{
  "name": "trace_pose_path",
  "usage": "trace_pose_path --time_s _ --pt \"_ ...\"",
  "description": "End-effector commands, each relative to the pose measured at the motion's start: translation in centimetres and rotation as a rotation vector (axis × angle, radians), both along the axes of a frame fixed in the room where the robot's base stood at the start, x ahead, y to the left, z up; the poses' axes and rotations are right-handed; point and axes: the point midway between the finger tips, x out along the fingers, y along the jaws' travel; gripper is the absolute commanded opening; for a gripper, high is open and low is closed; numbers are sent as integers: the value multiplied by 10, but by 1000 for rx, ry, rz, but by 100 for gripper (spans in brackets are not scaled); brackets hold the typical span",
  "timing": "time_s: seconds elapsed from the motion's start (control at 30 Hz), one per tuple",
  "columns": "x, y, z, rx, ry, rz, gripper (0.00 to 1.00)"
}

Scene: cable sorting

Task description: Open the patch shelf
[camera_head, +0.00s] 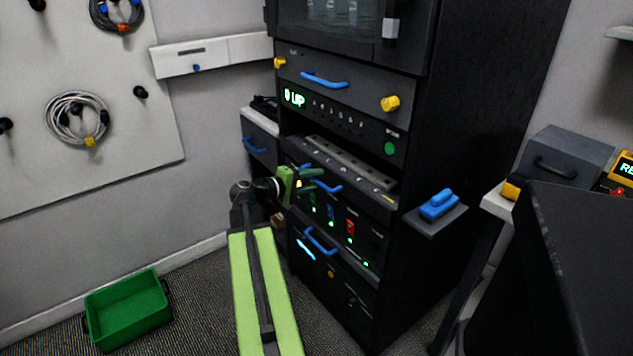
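The black equipment rack (480,120) stands in the middle. At mid-height is a shelf unit (368,183), which I take to be the patch shelf, with a grey slotted strip on top and a blue handle (330,187). Its top surface shows below a dark gap; I cannot tell how far out it sits. My gripper (308,179), with green fingers, is at the left part of this shelf's front, close to the blue handle. I cannot tell whether it touches the handle, and its finger gap is unclear. My arm partly hides the rack's lower left.
Above is a panel with a blue handle (324,80) and yellow knobs; below are lit modules and another blue-handled drawer (320,241). A side ledge holds a blue object (438,204). A green bin (127,310) sits on the floor at left. A dark surface fills the right foreground.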

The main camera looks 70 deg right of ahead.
Motion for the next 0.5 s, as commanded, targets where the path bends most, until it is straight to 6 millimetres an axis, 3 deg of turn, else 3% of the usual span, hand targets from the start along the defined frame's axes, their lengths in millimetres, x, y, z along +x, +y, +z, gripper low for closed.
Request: trace_pose_path --time_s 0.33,0.5 --pt "-4 -5 -1 0 0 -1 36" --pt "-4 -5 -1 1 0 -2 13"
